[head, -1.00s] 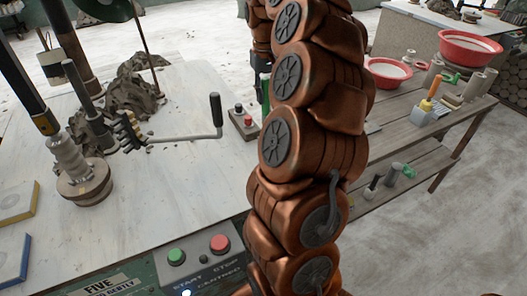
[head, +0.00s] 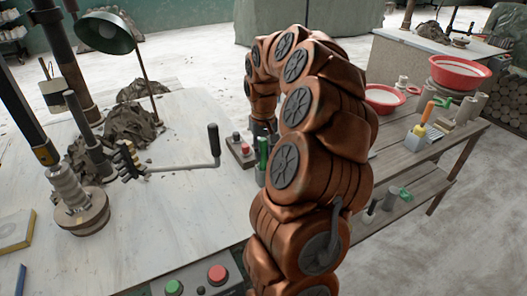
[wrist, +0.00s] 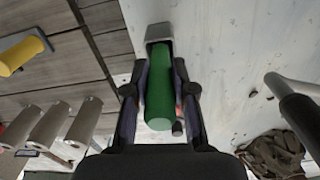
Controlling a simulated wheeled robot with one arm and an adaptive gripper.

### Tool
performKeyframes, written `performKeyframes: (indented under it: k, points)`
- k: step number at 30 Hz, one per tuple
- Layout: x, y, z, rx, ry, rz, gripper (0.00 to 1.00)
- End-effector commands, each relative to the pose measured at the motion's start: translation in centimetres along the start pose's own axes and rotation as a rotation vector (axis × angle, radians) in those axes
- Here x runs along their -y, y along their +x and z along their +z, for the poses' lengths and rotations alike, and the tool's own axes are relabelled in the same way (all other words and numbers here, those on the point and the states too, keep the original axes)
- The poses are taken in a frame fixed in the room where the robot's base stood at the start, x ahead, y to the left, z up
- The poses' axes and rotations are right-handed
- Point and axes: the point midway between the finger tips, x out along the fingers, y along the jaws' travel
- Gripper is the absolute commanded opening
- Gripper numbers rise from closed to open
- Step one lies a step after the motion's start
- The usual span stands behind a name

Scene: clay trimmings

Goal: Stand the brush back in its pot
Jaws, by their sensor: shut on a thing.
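My gripper (wrist: 160,68) is shut on a thick green cylinder with a grey block-like end, apparently the brush (wrist: 160,95). The wrist view shows one finger on each side of its green part and the grey end at the top of the picture. In the head view the brush (head: 263,152) shows left of my arm, green part up and grey end down, by the right edge of the white table (head: 140,225). The fingers are hidden there. I cannot tell whether its lower end touches anything. I cannot tell for sure which vessel is its pot.
A button box (head: 240,152) and a crank handle (head: 214,145) stand close left of the brush. On the wooden bench (head: 400,165) at right are a pale holder with a yellow handle (head: 418,131), an orange-handled tool (head: 427,112), tan cylinders (head: 470,108) and red bowls (head: 460,72).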

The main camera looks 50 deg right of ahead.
Motion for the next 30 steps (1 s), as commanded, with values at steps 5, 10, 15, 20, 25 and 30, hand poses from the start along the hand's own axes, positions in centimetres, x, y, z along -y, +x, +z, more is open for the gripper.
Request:
performKeyframes:
  k: [5, 10, 15, 20, 25, 30]
  points:
    - [0.0, 0.5, 0.0, -0.002, -0.001, 0.000, 0.00]
    - [0.0, 0.5, 0.0, -0.002, -0.001, 0.001, 0.34]
    - [0.0, 0.5, 0.0, -0.002, -0.001, 0.000, 0.50]
    - [0.0, 0.5, 0.0, -0.002, -0.001, 0.001, 0.50]
    - [0.0, 0.2, -0.1, -0.003, 0.000, 0.001, 0.50]
    - [-0.1, -1.3, -0.2, -0.008, 0.001, 0.002, 0.50]
